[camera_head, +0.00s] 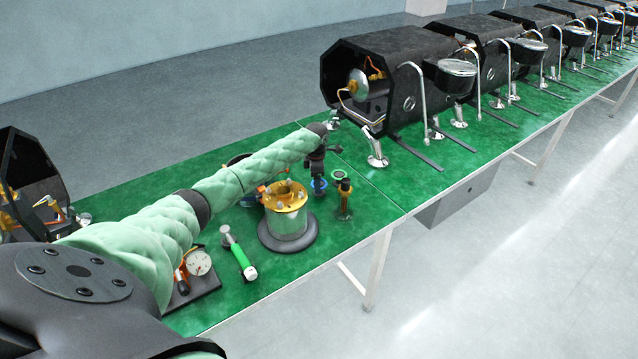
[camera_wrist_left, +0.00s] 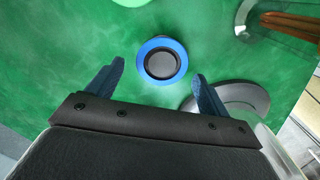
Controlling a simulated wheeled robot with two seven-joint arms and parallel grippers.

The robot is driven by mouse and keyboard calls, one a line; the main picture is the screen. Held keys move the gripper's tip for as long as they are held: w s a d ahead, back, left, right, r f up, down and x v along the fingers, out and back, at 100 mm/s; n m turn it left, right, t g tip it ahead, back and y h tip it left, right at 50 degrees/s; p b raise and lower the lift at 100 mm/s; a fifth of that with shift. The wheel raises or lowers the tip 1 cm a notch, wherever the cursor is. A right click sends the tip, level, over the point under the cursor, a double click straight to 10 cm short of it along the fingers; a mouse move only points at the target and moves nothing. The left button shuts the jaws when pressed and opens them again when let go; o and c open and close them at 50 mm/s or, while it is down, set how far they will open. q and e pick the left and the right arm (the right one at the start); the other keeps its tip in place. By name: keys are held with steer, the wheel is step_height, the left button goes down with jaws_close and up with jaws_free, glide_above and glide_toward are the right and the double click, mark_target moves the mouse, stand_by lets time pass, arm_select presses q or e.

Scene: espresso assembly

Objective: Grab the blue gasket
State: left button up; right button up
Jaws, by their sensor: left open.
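The blue gasket (camera_wrist_left: 163,42) is a flat blue ring on the green mat, with a dark round centre. In the left wrist view it lies just beyond and between the fingertips of my left gripper (camera_wrist_left: 159,73). The jaws are open, and the fingers stand apart on either side of it without touching it. In the head view my left gripper (camera_head: 317,168) points down above the gasket (camera_head: 319,187), which is partly hidden by it. My right gripper is not in view.
A brass-topped metal cylinder (camera_head: 286,212) on a dark base stands near the gasket. A green-ringed part (camera_head: 339,175) and a dark upright part (camera_head: 345,198) are close by. A green-handled tool (camera_head: 238,256) and a gauge (camera_head: 199,263) lie nearer. Black machines (camera_head: 405,75) line the back.

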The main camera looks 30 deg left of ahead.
arm_select(q)
steer(key=shift+f+p, duration=0.25)
steer(key=shift+p, duration=0.25)
stand_by(0.8)
steer(key=c, duration=1.1)
